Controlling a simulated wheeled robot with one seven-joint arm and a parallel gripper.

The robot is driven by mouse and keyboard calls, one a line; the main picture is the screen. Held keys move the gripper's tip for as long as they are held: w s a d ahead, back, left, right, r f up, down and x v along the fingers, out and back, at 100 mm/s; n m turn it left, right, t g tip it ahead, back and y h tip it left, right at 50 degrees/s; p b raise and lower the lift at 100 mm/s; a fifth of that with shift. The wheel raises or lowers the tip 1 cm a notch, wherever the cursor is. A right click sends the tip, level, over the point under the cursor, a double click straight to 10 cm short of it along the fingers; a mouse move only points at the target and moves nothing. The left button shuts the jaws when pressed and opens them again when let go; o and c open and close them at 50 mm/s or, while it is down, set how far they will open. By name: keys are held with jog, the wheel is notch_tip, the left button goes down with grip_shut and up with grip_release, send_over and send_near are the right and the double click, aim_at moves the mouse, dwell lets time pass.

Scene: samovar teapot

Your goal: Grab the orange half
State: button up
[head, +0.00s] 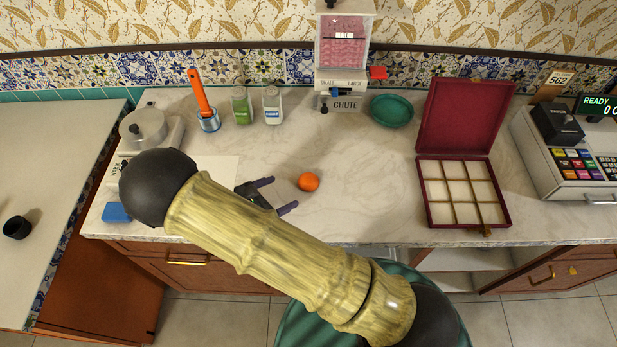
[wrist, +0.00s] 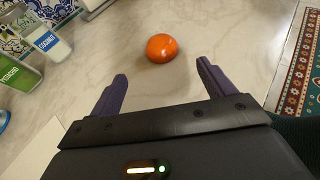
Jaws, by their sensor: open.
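The orange half (head: 309,182) lies on the pale marble counter, right of my gripper in the head view. It looks like a small, shiny orange dome. In the wrist view the orange half (wrist: 160,48) sits beyond my fingertips, roughly midway between them and a little apart. My gripper (head: 280,195) is open and empty, low over the counter, its two purple fingers pointing toward the orange half. Both fingers also show in the wrist view (wrist: 162,72). My arm hides part of the counter's front edge in the head view.
An open red box (head: 430,205) with compartments stands to the right. A green bowl (head: 392,111), a dispenser (head: 343,85) and two jars (head: 242,106) stand at the back. A cash register (head: 570,150) is far right. Counter around the orange half is clear.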

aim_at(302, 183)
jog(key=shift+x, duration=1.7)
jog(key=shift+p, duration=0.3)
jog(key=shift+w+d, duration=0.15)
jog(key=shift+d, duration=0.1)
jog(key=p+x, duration=0.2)
jog(key=x, duration=0.2)
jog(key=shift+w+d+f, duration=0.1)
jog(key=shift+w+d, duration=0.05)
jog(key=shift+d, duration=0.15)
jog(key=shift+c, duration=0.4)
jog(key=c, duration=1)
